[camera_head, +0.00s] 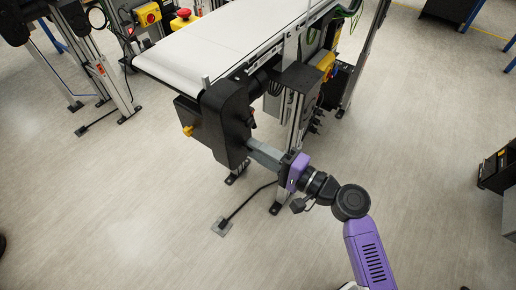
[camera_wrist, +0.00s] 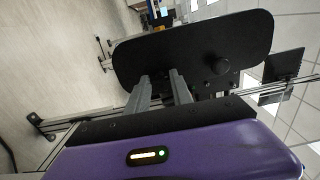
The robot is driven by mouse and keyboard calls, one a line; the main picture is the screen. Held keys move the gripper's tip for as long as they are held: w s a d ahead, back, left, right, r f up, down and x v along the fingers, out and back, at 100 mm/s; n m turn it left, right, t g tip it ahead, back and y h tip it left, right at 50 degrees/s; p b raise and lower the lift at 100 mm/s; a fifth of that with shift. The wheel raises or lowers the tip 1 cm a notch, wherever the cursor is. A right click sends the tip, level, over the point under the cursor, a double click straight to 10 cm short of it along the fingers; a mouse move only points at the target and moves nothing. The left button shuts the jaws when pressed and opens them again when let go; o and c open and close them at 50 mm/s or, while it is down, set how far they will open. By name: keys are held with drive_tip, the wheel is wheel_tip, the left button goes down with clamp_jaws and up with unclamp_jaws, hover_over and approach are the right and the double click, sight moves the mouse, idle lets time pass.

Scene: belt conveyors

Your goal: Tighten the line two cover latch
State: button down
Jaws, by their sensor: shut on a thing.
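The black drive cover (camera_head: 226,122) is at the near end of the white belt conveyor, and its broad face fills the middle of the wrist view (camera_wrist: 185,50). My gripper (camera_head: 252,147) reaches the cover's lower right side with its grey fingers level. In the wrist view both fingertips (camera_wrist: 160,80) meet the cover's lower edge, a small gap between them. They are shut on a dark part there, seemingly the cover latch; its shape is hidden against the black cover. A round black knob (camera_wrist: 217,66) stands on the cover face, right of the fingers.
The white belt (camera_head: 235,42) runs away behind the cover. A conveyor leg (camera_head: 297,125) stands close to my gripper. A floor foot with a black cable (camera_head: 222,226) lies below.

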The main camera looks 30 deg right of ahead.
idle(0.3)
drive_tip(key=c, duration=1.1)
unclamp_jaws()
drive_tip(key=shift+b+v, duration=0.45)
drive_tip(key=shift+v, duration=3.5)
